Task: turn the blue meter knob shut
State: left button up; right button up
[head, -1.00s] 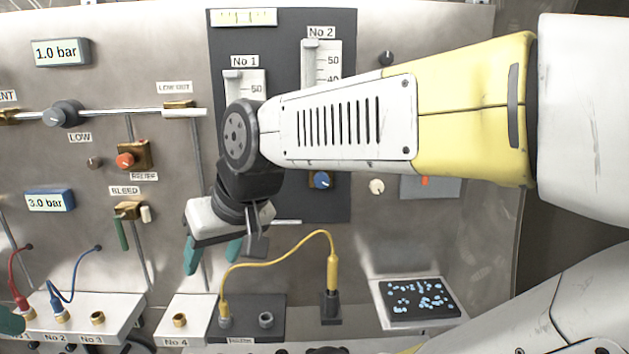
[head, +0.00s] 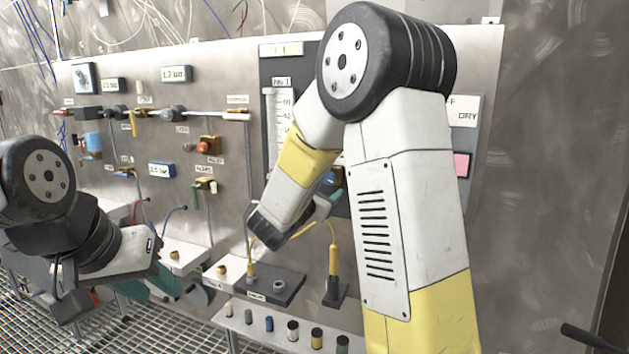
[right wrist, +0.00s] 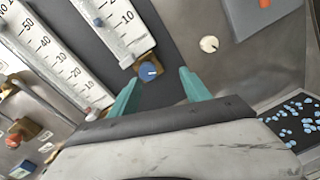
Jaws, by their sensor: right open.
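The blue meter knob (right wrist: 149,70) sits on a brown block at the foot of the right-hand white gauge, on the dark panel. In the head view the blue knob (head: 330,178) is partly hidden by my right arm. My right gripper (right wrist: 160,78) is open and empty, its two teal fingers pointing at the panel. In the right wrist view the knob shows between the fingertips, closer to the left one; whether they touch it I cannot tell. My left gripper (head: 158,284) is at the lower left of the head view, away from the knob; its opening is unclear.
A cream knob (right wrist: 208,44) is right of the blue knob. A yellow cable (head: 333,250) arches below my right gripper to a dark block (head: 275,287). A shelf with several small cylinders (head: 293,330) runs below. A brass valve with a red knob (head: 203,147) is further left.

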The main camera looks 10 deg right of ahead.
aim_at(329, 178)
jog(key=w+d+n+t, duration=0.1)
jog(key=w+d, duration=0.1)
jog(key=w, duration=0.5)
jog(key=shift+w+d+y, duration=0.25)
jog(key=shift+w+y, duration=0.05)
jog(key=shift+w, duration=0.1)
jog(key=shift+c, duration=0.5)
grip_shut()
jog(key=shift+n, duration=0.5)
jog(key=n, duration=0.6)
